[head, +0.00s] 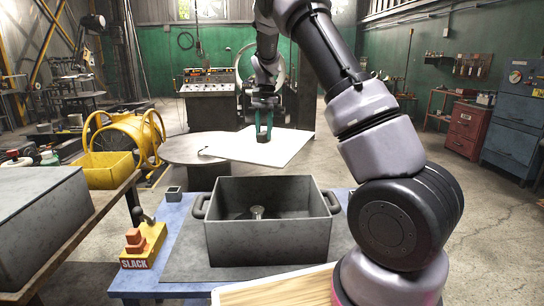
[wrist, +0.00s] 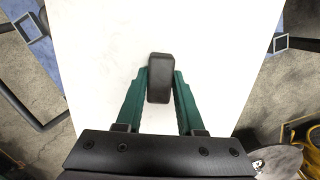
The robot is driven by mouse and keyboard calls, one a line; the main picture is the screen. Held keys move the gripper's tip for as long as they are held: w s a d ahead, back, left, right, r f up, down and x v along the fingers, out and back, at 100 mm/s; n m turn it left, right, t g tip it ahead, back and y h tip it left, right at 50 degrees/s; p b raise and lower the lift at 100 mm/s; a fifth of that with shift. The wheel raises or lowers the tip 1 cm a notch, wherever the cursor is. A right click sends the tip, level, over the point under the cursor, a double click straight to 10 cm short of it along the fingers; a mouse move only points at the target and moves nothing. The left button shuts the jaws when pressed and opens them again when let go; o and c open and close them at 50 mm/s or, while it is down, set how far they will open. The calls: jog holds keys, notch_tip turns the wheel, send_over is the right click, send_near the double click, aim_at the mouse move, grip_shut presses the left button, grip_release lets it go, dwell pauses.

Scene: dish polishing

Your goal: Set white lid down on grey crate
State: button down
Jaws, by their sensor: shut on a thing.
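The white lid (head: 285,150) is a flat white panel with a dark handle, held in the air beyond and above the grey crate. My gripper (head: 263,132) is shut on the lid's handle. In the wrist view, the green fingers of my gripper (wrist: 160,85) press on both sides of the dark handle (wrist: 159,65), and the white lid (wrist: 100,45) fills the middle. The grey crate (head: 268,243) stands open on the blue table in the head view, with side handles. A small metal piece (head: 257,212) is inside it. The lid is apart from the crate.
A round grey table (head: 185,148) stands behind. A wooden board (head: 275,290) is at the front. A big grey box (head: 40,225) is at left.

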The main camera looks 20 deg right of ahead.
aim_at(268, 155)
jog(key=s+f+m, duration=0.1)
jog(key=s+m, duration=0.3)
jog(key=s+a+f+m, duration=0.1)
jog(key=s+m, duration=0.3)
jog(key=s, duration=0.1)
jog(key=s+a+f+m+t, duration=0.1)
jog(key=s+f+m, duration=0.1)
jog(key=s+m, duration=0.2)
jog(key=shift+s+m+y, duration=0.3)
jog(key=shift+s, duration=0.05)
jog(key=shift+s+f, duration=0.1)
jog(key=shift+f, duration=1.4)
jog(key=shift+a+f, duration=0.1)
jog(key=shift+f, duration=2.05)
jog(key=shift+a+f, duration=0.1)
jog(key=shift+f, duration=0.6)
jog(key=shift+c, duration=2.2)
grip_release()
jog(key=r, duration=0.3)
jog(key=d+r, duration=0.1)
jog(key=r, duration=0.6)
jog(key=shift+s+d+r, duration=0.1)
jog(key=shift+d+r, duration=0.05)
jog(key=shift+r, duration=0.2)
jog(key=shift+r, duration=0.1)
